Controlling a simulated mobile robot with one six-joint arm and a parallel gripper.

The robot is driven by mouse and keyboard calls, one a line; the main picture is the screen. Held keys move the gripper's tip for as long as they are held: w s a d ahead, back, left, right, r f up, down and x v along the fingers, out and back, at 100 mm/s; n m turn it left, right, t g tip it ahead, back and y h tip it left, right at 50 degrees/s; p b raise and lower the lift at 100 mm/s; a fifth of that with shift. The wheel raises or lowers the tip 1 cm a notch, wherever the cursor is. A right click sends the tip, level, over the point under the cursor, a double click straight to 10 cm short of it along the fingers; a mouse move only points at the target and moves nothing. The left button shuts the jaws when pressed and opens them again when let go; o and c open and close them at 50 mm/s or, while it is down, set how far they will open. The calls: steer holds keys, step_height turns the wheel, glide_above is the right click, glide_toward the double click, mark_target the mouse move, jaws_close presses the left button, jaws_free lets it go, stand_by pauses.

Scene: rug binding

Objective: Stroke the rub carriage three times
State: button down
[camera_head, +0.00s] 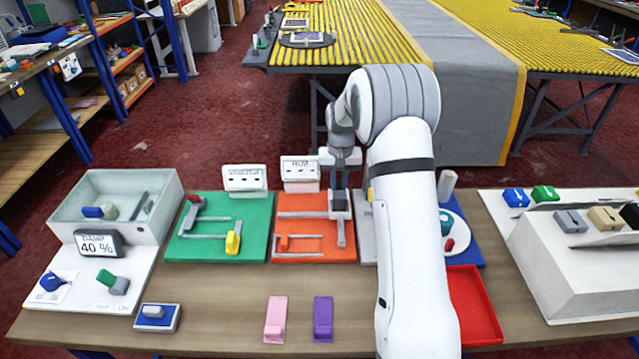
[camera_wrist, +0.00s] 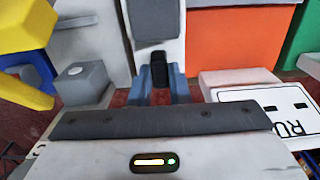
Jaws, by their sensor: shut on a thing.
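The orange rub station board (camera_head: 325,250) lies on the table in the head view, with a sign behind it (camera_head: 300,170) and grey rails on it. My gripper (camera_head: 339,192) points down over the board's right part, at a grey carriage block (camera_head: 341,207). In the wrist view, my gripper (camera_wrist: 157,85) has its blue fingers closed about a small black handle (camera_wrist: 158,68). The orange board also shows there (camera_wrist: 235,45). My arm hides the area just right of the board. How the handle joins the carriage is hard to see.
A green board (camera_head: 215,250) with a yellow piece is to the left. A damp box (camera_head: 165,190) stands farther left. A red tray (camera_head: 475,310) is right of my arm. Pink (camera_head: 275,320) and purple (camera_head: 323,320) blocks lie in front. The front middle of the table is mostly free.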

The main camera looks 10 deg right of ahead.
steer(key=shift+d, duration=0.35)
steer(key=c, duration=1.4)
jaws_free()
steer(key=shift+d, duration=0.1)
steer(key=shift+o, duration=0.2)
steer(key=shift+r+b, duration=0.5)
steer(key=shift+r, duration=3.45)
